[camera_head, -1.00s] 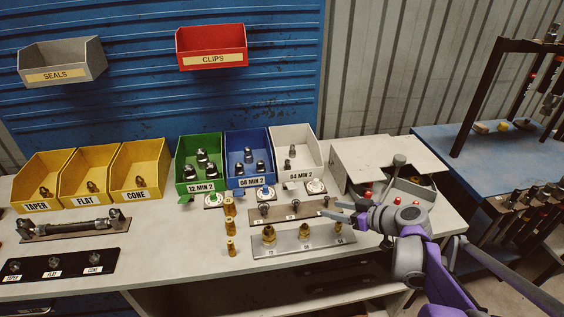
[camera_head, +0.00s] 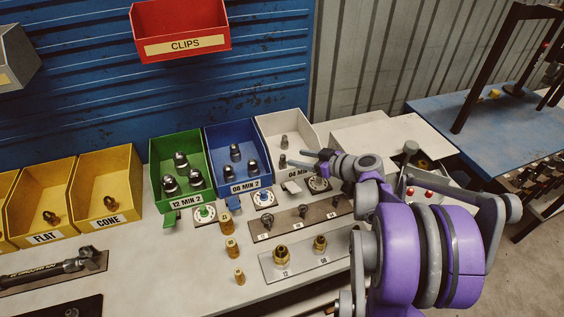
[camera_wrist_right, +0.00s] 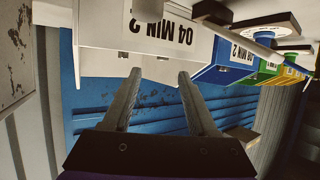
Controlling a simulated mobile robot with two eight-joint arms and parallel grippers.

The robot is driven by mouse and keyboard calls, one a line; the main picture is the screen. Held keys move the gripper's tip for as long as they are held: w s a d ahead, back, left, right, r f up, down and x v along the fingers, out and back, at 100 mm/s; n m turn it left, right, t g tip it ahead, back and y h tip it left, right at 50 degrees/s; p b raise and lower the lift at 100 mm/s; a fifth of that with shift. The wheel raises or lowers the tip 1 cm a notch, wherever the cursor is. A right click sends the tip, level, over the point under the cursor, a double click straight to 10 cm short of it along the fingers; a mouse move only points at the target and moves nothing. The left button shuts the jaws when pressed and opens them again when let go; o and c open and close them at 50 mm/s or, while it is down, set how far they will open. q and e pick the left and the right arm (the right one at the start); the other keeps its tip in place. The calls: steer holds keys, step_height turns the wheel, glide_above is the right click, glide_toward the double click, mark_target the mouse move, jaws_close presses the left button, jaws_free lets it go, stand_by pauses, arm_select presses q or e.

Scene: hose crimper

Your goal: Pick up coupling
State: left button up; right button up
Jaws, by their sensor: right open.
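Small metal couplings stand in the green bin (camera_head: 153,160) marked 12 MIN 2, the blue bin (camera_head: 212,150) marked 08 MIN 2 and the white bin (camera_head: 303,128) marked 04 MIN 2. In the white bin, one grey coupling (camera_head: 284,141) shows at the back and another (camera_head: 283,160) nearer the front. My right gripper (camera_head: 307,159) is open and empty at the white bin's front right. In the right wrist view its two fingers (camera_wrist_right: 158,74) are spread below the upside-down label of the white bin (camera_wrist_right: 228,38). My left gripper is not in view.
Brass fittings (camera_head: 232,247) stand in front of the bins. A dark plate (camera_head: 282,226) and a silver plate (camera_head: 302,264) hold more fittings. Yellow bins (camera_head: 88,215) stand at the left. A red CLIPS bin (camera_head: 205,25) hangs on the blue wall.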

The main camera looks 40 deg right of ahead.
mark_target(283, 162)
steer(key=x, duration=0.6)
steer(key=shift+a+f, duration=0.2)
steer(key=shift+f, duration=0.2)
steer(key=shift+s, duration=0.15)
jaws_close()
